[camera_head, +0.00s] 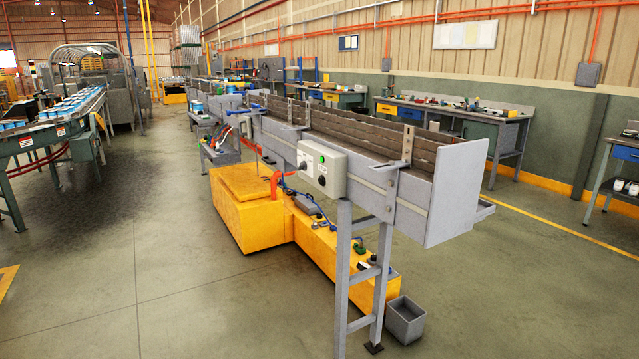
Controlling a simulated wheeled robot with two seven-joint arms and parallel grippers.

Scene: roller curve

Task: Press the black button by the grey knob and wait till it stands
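A pale grey control box (335,172) is fixed to the near side of a grey roller conveyor (375,180) in the middle of the view. On its face a small round black button (322,181) sits low, below a green button or lamp (322,159). A grey knob (303,166) is to the left of the black button. Whether the black button is pressed in is too small to tell. Neither of my grippers is in view, and nothing touches the box.
A yellow base unit (250,215) with hoses and cables stands under the conveyor. A conveyor leg (343,285) and a grey bin (405,320) stand in front. The floor at front left is clear. Workbenches line the right wall; another conveyor (60,125) carries blue-and-white items at left.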

